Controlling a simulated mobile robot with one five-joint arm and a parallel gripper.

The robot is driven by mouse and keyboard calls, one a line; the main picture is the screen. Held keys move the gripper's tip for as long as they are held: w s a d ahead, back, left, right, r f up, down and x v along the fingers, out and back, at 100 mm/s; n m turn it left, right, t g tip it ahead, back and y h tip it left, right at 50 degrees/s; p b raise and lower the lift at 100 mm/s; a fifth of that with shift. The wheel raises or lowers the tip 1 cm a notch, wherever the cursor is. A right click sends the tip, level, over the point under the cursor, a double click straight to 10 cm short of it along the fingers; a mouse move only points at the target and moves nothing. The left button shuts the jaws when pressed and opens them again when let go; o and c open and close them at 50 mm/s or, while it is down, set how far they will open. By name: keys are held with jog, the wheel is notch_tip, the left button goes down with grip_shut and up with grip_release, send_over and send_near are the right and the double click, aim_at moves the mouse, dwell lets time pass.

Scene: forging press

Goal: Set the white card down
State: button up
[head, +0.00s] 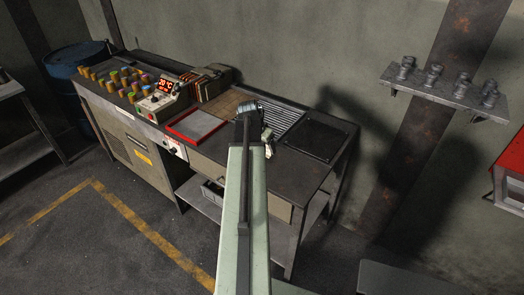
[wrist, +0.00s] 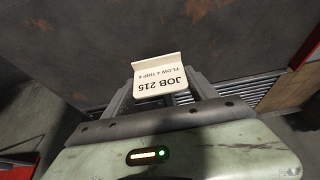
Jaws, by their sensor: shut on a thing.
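The white card (wrist: 160,80) shows in the wrist view with its printing upside down, reading "JOB 215" and a smaller line below. It has a folded lip along its far edge. My gripper (wrist: 160,94) is shut on the card, with one finger at each side of it. In the head view my gripper (head: 266,136) is over the right half of the workbench, near a slatted grey panel (head: 284,119). My arm hides part of the bench there, and I cannot make out the card in that view.
The workbench (head: 325,175) carries a red-rimmed tray (head: 198,125), a control box with a red display (head: 165,100), several coloured cylinders and a dark flat plate (head: 318,140). A wall shelf (head: 445,96) with several metal parts is at the right. A blue drum (head: 75,60) stands behind left.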

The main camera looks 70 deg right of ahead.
jog(key=shift+w+d, duration=0.1)
jog(key=shift+w, duration=0.1)
jog(key=shift+w+d, duration=0.25)
jog(key=shift+w, duration=0.3)
notch_tip(320, 180, down, 4)
jog(key=b, duration=0.4)
jog(key=shift+a, duration=0.1)
jog(key=o, duration=1.5)
jog(key=shift+c, duration=0.2)
jog(key=shift+r, duration=0.1)
jog(key=p+v, duration=1.1)
jog(key=v, duration=0.1)
